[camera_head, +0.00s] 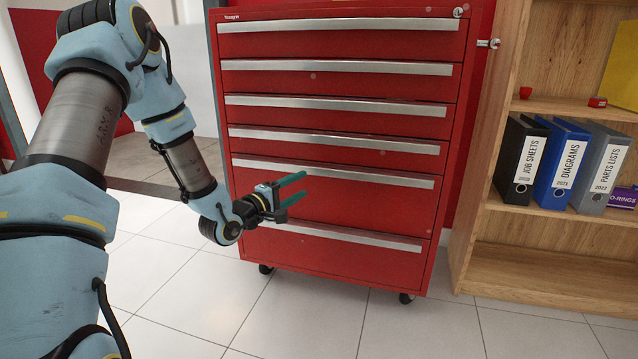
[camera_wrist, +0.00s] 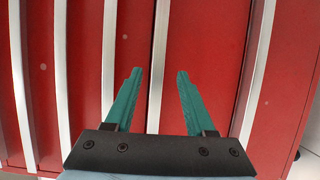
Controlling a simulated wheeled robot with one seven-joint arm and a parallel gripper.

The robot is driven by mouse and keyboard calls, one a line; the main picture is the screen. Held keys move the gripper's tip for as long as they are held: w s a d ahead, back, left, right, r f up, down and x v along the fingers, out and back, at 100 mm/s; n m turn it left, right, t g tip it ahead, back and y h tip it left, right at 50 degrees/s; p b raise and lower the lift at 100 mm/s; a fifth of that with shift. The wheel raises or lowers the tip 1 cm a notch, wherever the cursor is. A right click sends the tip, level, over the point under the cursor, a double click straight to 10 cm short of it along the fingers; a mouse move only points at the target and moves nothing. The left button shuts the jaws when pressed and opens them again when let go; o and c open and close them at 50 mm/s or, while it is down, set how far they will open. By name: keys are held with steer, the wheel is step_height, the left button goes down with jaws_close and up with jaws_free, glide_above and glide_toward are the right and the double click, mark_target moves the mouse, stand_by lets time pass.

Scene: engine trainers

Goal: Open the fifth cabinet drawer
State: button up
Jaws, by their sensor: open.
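The red tool cabinet (camera_head: 462,130) stands upright with several drawers, each with a long silver handle bar; all look closed. Counting from the top, the fifth drawer (camera_head: 360,208) is a taller one, with its handle (camera_head: 390,180) along its top edge. My gripper (camera_head: 304,187) is open and empty in front of this drawer, its teal fingers pointing at the cabinet. In the wrist view the handles run upright, and the fifth handle (camera_wrist: 161,40) shows between the fingertips (camera_wrist: 158,72). I cannot tell how far the fingertips are from it.
The sixth drawer's handle (camera_head: 350,237) runs below my gripper. A wooden shelf (camera_head: 540,270) with binders (camera_head: 567,165) stands to the right. A key or lock piece (camera_head: 489,43) sticks out at the cabinet's upper right. The tiled floor (camera_head: 200,310) in front is clear.

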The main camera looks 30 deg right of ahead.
mark_target(324, 175)
steer(key=b+x, duration=0.2)
steer(key=x, duration=0.6)
steer(key=shift+w+d, duration=0.2)
steer(key=shift+d, duration=0.05)
steer(key=shift+c, duration=0.2)
jaws_close()
steer(key=shift+a+f, duration=0.1)
steer(key=shift+f, duration=0.15)
stand_by(0.6)
